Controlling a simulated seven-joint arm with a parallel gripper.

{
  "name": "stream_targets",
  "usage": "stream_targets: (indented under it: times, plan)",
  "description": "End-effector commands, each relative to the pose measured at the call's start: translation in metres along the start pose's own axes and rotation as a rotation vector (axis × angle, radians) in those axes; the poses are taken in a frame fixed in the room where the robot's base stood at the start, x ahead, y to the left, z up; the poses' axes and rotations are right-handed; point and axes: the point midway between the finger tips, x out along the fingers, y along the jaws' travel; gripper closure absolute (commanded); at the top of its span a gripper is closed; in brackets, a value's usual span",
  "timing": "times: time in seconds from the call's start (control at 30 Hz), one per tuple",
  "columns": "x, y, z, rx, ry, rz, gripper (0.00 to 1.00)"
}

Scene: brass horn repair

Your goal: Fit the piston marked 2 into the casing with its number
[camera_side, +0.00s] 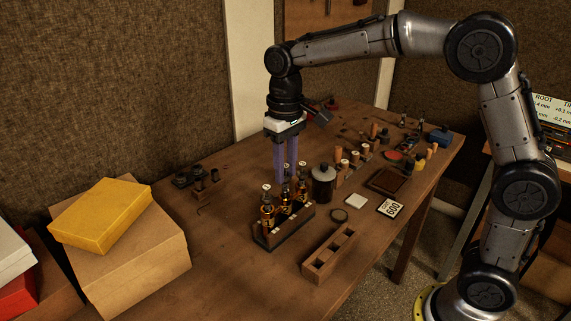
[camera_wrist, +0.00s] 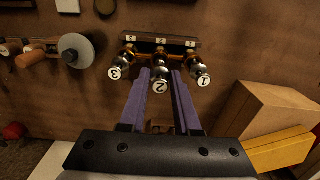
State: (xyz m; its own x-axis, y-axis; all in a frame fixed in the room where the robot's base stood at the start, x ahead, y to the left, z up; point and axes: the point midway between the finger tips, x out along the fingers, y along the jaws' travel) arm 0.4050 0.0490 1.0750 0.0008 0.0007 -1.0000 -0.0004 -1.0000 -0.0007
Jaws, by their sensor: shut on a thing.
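My gripper (camera_wrist: 162,76) has its two purple fingers closed around the piston marked 2 (camera_wrist: 160,87), whose white numbered cap faces the wrist camera. The pistons marked 3 (camera_wrist: 115,72) and 1 (camera_wrist: 202,79) stand on either side of it. Behind them is the dark casing block (camera_wrist: 180,37) with small pale labels, too small to read surely. In the side view the block (camera_side: 287,232) holds brass casings, and my gripper (camera_side: 286,179) is over its middle. How deep piston 2 sits in the middle casing is hidden.
An empty wooden rack (camera_side: 328,254) with several slots lies right of the block. A dark jar (camera_side: 322,184) stands close behind it. Cardboard and yellow boxes (camera_side: 120,250) are piled at the left. The bench front left of the block is clear.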

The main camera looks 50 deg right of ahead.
Motion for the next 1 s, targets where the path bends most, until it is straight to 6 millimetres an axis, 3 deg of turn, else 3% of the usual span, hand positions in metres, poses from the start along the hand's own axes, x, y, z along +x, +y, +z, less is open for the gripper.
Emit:
stream_targets:
  times: [1.0]
  plan:
    - [0.023,0.000,0.000,0.000,0.000,0.000,1.00]
